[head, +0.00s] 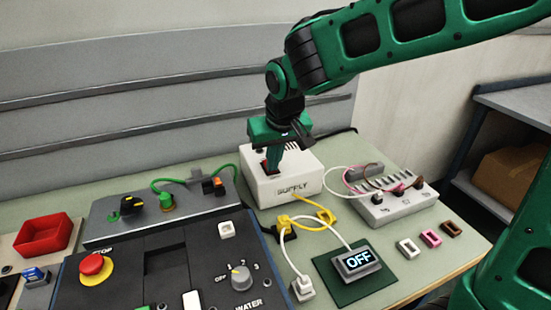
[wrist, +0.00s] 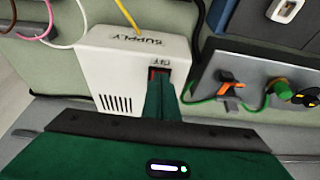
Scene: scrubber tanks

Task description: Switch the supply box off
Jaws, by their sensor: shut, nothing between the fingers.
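The supply box (head: 291,186) is a white box lettered SUPPLY, standing toward the back of the bench in the head view. In the wrist view the supply box (wrist: 115,62) shows its vent slots and a red-and-dark rocker switch (wrist: 153,73) near one edge. My gripper (head: 272,171) is shut and empty, its fingertips pointing down at the switch. In the wrist view my gripper (wrist: 160,85) covers part of the switch. I cannot tell which way the rocker is tipped, or whether the fingertips touch it. A display (head: 358,262) on a green mat reads OFF.
A control panel (head: 130,265) with a red stop button (head: 95,265) and a knob is at front left. A grey panel (head: 140,225) with switches stands left of the box. A white socket block (head: 395,210) with cables is at right. A red tray (head: 43,235) is far left.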

